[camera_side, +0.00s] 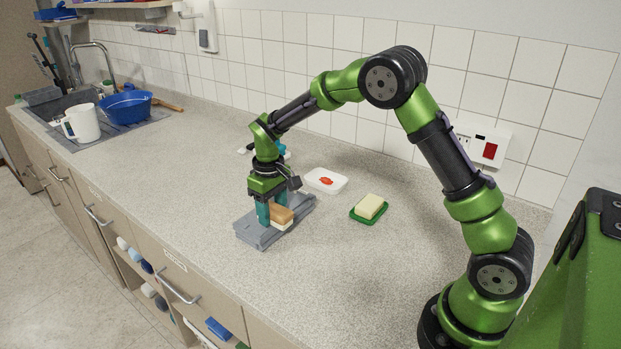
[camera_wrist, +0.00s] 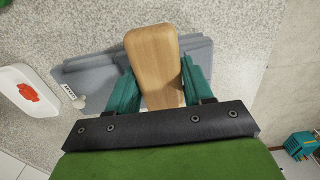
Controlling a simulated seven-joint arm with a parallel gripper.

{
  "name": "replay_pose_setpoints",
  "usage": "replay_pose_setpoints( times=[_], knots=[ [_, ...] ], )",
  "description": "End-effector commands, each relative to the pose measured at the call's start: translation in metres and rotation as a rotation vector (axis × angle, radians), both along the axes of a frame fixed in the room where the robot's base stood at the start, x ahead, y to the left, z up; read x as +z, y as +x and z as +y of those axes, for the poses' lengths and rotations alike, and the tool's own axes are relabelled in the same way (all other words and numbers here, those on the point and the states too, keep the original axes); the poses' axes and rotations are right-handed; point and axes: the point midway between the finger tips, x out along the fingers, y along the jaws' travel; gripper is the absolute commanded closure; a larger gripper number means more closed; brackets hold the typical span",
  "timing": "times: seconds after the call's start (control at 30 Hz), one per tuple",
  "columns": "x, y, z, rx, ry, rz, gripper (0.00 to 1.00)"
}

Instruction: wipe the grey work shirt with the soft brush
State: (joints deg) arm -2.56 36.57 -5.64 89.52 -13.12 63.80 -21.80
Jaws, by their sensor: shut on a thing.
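The grey work shirt (camera_side: 256,232) lies folded flat on the counter; it also shows in the wrist view (camera_wrist: 82,66), with a small white tag at its left edge. The soft brush (camera_side: 282,216) has a tan wooden back and pale bristles below. My gripper (camera_side: 272,216) points down over the shirt, its teal fingers shut on the brush. In the wrist view the brush's wooden back (camera_wrist: 153,60) sits between the fingers of my gripper (camera_wrist: 160,92). The brush is over the shirt, bristles down, at or very close to the cloth; exact contact is hard to tell.
A white dish with a red mark (camera_side: 326,181) stands behind the shirt. A yellow block on a green base (camera_side: 370,207) is to the right. Small items lie partly hidden behind my gripper. A sink, white jug (camera_side: 82,124) and blue bowl (camera_side: 126,104) are far left.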

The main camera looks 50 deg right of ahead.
Motion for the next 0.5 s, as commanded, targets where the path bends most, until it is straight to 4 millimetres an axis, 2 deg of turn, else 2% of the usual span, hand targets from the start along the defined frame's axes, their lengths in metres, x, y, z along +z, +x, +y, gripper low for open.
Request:
replay_pose_setpoints(
  times=[0.03, 0.5],
  knots=[
    [0.016, 0.002, 0.000, 0.000, 0.001, -0.010, 0.78],
    [0.057, 0.002, 0.000, 0.000, 0.000, -0.008, 0.78]
  ],
)
